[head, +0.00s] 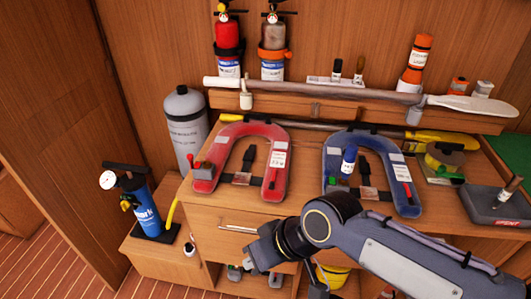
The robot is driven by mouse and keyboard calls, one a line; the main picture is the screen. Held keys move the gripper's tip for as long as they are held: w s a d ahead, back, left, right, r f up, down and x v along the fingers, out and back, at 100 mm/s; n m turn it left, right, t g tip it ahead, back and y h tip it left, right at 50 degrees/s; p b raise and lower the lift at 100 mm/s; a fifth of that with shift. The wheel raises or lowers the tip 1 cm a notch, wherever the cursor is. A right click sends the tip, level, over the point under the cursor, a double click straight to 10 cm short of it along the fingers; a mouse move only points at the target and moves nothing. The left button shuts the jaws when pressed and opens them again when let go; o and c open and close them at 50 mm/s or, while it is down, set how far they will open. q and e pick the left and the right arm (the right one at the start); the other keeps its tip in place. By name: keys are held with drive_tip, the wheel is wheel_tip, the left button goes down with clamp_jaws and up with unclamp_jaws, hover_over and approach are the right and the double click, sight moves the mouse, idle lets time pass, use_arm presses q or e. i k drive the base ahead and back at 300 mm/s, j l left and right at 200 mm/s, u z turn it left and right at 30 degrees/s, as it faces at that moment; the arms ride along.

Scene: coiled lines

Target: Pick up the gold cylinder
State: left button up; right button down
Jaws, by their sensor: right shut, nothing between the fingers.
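I cannot make out a clearly gold cylinder in the head view. The nearest match in form is a brownish-grey bottle (272,42) with a dark valve top, upright on the back ledge in an orange band. My right forearm hides part of the bench front. My left gripper is out of view.
A red horseshoe vest (231,130) and a blue one (332,150) lie on the bench. A red extinguisher (228,38), a long grey pole (310,91) and an orange bottle (415,62) line the back. A blue pump (140,205) stands left. A yellow bucket (333,277) is below.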

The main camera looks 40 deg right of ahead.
sight(361, 60)
drive_tip(key=z, duration=1.55)
